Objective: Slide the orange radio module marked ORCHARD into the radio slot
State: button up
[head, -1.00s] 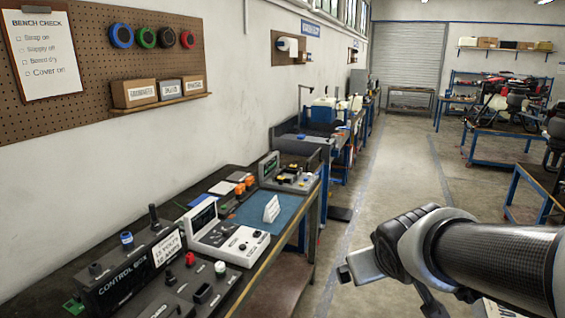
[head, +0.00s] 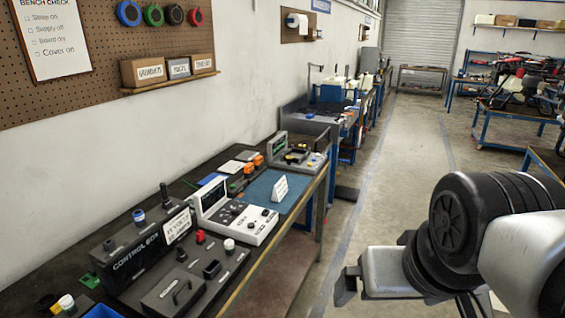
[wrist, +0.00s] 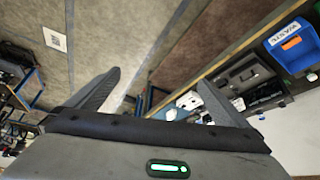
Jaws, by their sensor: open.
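Two small orange pieces, one nearer (head: 249,169) and one farther (head: 258,160), sit on the bench between the white-and-grey console and the far tester. They are too small to read, so I cannot tell which is marked ORCHARD. I cannot make out the radio slot. My gripper (head: 346,284) is over the open floor right of the bench, well apart from the orange pieces. In the wrist view its two fingers (wrist: 156,95) are spread with nothing between them.
The control box (head: 140,245), the console (head: 235,215) and a folded white sign (head: 280,189) crowd the bench (head: 232,300). A blue bin (wrist: 293,48) shows in the wrist view. The aisle floor (head: 385,190) right of the bench is clear.

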aim_at(259, 160)
jog(key=u, duration=0.55)
jog(key=i+l+u, duration=0.2)
jog(key=u, duration=0.15)
jog(key=i+l+u, duration=0.2)
jog(key=u, duration=0.15)
jog(key=i+l+u, duration=0.1)
jog(key=l+u, duration=0.25)
jog(key=i+l+u, duration=0.15)
jog(key=l, duration=0.35)
jog(key=i+l+u, duration=0.15)
jog(key=l, duration=0.4)
jog(key=i+l+u, duration=0.15)
jog(key=l, duration=0.4)
jog(key=l+u, duration=0.15)
jog(key=l, duration=0.4)
jog(key=i+l, duration=0.1)
jog(key=l, duration=0.8)
jog(key=i+l, duration=0.1)
jog(key=l, duration=0.8)
jog(key=i+l, duration=0.1)
jog(key=l, duration=0.8)
jog(key=i+u, duration=0.05)
